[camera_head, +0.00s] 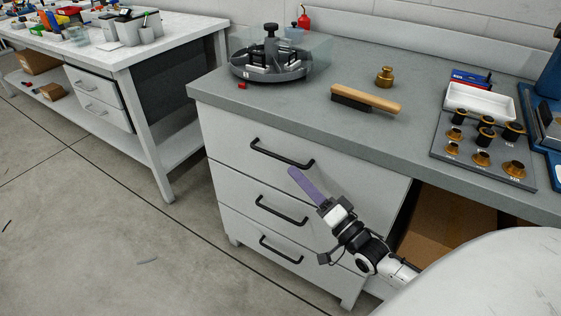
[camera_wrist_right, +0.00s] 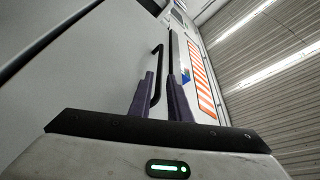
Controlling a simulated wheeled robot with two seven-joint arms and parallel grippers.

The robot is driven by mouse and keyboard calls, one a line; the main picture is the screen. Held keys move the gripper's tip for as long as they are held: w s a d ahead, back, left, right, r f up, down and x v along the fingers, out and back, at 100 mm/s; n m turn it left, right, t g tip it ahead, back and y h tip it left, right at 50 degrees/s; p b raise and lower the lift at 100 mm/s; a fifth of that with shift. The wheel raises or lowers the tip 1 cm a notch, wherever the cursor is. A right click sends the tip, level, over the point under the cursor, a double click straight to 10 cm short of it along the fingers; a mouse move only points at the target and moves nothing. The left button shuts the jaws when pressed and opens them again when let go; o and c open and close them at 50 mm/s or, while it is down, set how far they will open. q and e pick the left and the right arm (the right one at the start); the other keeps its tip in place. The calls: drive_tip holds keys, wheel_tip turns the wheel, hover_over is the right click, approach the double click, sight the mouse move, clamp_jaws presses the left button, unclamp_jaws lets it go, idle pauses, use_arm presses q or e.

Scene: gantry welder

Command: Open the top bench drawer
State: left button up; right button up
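The top bench drawer (camera_head: 235,137) is a light grey front under the worktop and looks shut, flush with the drawers below. Its black bar handle (camera_head: 281,158) runs across the front. My right gripper (camera_head: 296,174) has purple fingers and reaches up from the lower right to the right end of this handle. In the right wrist view the two purple fingers (camera_wrist_right: 164,85) are apart. A black bar handle (camera_wrist_right: 157,75) shows between them, closer to the left finger; I cannot tell whether they touch. My left gripper is not in view.
Two lower drawers with black handles (camera_head: 281,211) sit beneath. The worktop (camera_head: 340,65) holds a round fixture (camera_head: 268,66), a brush (camera_head: 366,99) and a tray of brass parts (camera_head: 484,150). An open bay with a cardboard box (camera_head: 450,228) is at right. Floor (camera_head: 130,245) at left is clear.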

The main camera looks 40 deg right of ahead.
sight(280, 157)
drive_tip(key=x, duration=0.7)
drive_tip(key=shift+w+a+b, duration=0.15)
drive_tip(key=shift+w+b, duration=0.2)
drive_tip(key=shift+w, duration=0.05)
clamp_jaws()
